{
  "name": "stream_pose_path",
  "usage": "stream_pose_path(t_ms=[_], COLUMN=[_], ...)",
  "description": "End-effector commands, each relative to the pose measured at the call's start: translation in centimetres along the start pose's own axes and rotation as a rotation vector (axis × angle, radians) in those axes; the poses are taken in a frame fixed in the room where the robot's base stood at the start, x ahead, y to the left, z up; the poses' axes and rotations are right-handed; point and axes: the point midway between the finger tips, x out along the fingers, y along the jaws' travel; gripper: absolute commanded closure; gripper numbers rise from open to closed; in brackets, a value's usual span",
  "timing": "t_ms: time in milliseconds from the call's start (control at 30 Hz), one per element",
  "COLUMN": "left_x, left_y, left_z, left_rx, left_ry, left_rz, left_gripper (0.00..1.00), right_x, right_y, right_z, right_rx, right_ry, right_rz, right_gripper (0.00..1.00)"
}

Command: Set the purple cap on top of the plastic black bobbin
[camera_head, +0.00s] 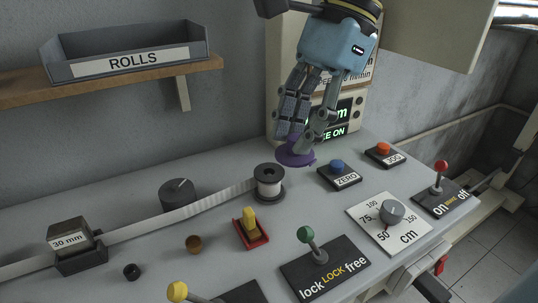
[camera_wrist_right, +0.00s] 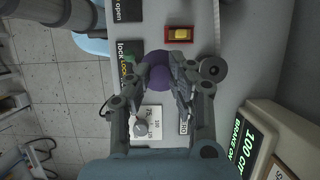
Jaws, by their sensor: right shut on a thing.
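The purple cap (camera_head: 295,155) is a round disc held in the fingertips of my right gripper (camera_head: 294,140), above the bench and behind the bobbin. In the right wrist view the cap (camera_wrist_right: 157,72) shows between the closed fingers of the gripper (camera_wrist_right: 160,84). The black bobbin (camera_head: 269,187) stands upright on the bench with white tape wound on it, in front of and slightly left of the cap. In the right wrist view the bobbin's round top (camera_wrist_right: 213,68) lies just right of the fingers, apart from the cap. My left gripper is not in view.
White tape runs left from the bobbin past a dark grey knob (camera_head: 178,192) to the 30 mm block (camera_head: 70,240). A yellow switch on a red base (camera_head: 250,230), the blue ZERO button (camera_head: 337,165) and a green-knobbed lever (camera_head: 306,235) surround the bobbin. A display (camera_head: 340,115) stands behind.

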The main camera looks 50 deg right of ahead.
Motion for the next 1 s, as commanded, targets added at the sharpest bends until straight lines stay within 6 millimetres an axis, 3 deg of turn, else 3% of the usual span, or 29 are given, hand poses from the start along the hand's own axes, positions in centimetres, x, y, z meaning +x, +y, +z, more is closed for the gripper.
stream_pose_path(t_ms=[300,567,833,1000], left_x=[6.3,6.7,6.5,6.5], left_y=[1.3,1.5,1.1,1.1], left_z=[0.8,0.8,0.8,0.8], left_rx=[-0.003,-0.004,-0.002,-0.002], left_ry=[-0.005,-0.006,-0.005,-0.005], left_rz=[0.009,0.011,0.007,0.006], left_gripper=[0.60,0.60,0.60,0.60], right_x=[2.2,2.8,4.9,5.6], right_y=[-2.4,-5.2,-9.8,-11.2], right_z=[-1.2,-2.0,-4.1,-4.9], right_rx=[-0.001,0.005,0.006,0.003], right_ry=[-0.005,-0.011,-0.006,0.000], right_rz=[-0.008,-0.005,-0.002,-0.002], right_gripper=[0.97,0.97,0.97,0.97])
